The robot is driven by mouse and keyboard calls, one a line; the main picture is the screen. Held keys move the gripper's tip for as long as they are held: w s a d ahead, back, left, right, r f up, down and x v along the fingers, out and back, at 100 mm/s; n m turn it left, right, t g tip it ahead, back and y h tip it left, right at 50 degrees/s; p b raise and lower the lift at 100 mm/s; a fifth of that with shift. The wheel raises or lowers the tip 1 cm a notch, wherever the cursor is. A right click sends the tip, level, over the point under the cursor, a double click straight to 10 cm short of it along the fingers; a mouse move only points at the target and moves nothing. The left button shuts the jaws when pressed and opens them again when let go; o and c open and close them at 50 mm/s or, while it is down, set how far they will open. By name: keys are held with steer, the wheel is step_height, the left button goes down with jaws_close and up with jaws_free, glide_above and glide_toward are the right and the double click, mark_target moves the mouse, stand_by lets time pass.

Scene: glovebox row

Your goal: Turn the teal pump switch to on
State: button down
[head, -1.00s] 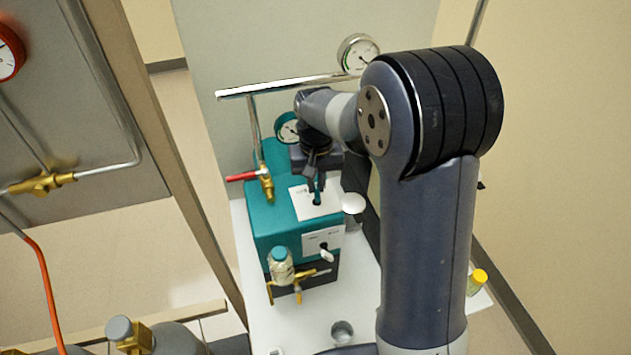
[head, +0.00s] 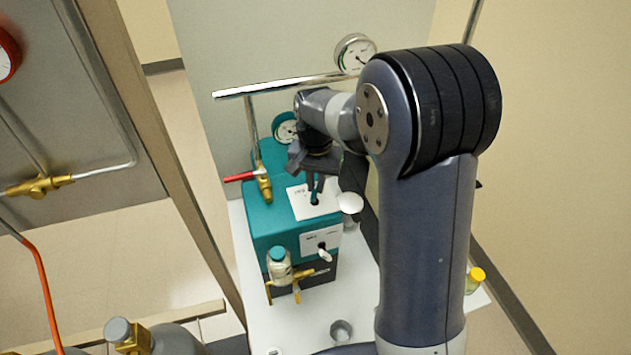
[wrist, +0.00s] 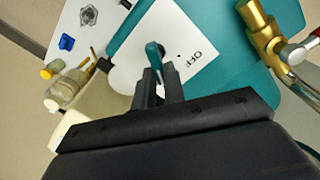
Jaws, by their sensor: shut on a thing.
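The teal pump box (head: 270,219) stands on a white bench, with a white switch plate (head: 299,202) on its top face. The wrist view shows the small teal switch lever (wrist: 153,50) on this white plate (wrist: 128,48), marked "OFF" to the lever's right. My gripper (head: 315,192) reaches down to the plate from above. In the wrist view my gripper (wrist: 158,78) is shut on the lever, with a finger on each side. The fingers hide part of the lever, and I cannot tell its exact setting.
A brass valve with a red handle (head: 238,177) stands close to the left of the plate. A second switch plate (head: 320,240) and a teal-capped bottle (head: 279,268) are at the pump's front. A metal rail (head: 285,86) and gauges are behind. The bench front is mostly clear.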

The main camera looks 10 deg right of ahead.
mark_target(316, 187)
steer(key=c, duration=1.5)
jaws_free()
step_height(316, 187, up, 11)
steer(key=shift+f+b, duration=0.1)
steer(key=shift+b, duration=0.2)
steer(key=shift+f, duration=0.15)
step_height(316, 187, down, 10)
steer(key=shift+f+p, duration=0.15)
steer(key=shift+p, duration=0.15)
steer(key=shift+f, duration=0.1)
